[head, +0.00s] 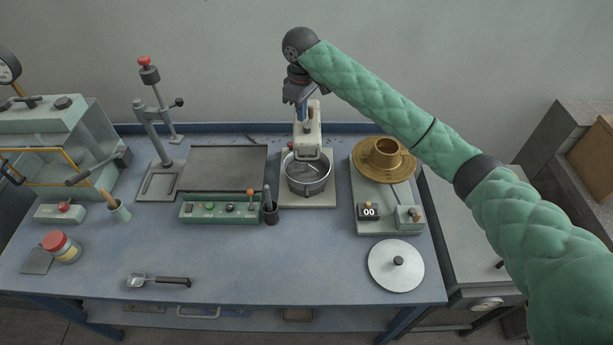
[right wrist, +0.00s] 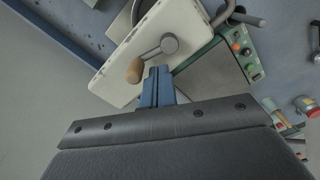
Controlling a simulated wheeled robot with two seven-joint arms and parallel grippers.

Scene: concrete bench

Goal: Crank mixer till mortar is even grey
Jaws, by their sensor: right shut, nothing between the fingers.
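The cream mixer (head: 308,138) stands at the back middle of the bench, with a metal bowl (head: 308,188) under its head. The bowl's contents are too small to judge for colour or evenness. In the right wrist view the crank (right wrist: 154,52) lies on top of the cream mixer housing (right wrist: 120,62), with a wooden knob (right wrist: 134,70) at its end. My right gripper (head: 302,116) is above the mixer, pointing down. In the right wrist view its blue fingers (right wrist: 158,74) are shut and empty, just right of the knob. I cannot tell whether they touch it. My left gripper is not in view.
A brass pan (head: 371,172) sits on a scale right of the mixer, with a round lid (head: 396,280) in front. A scoop (head: 160,281) lies on the open front bench.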

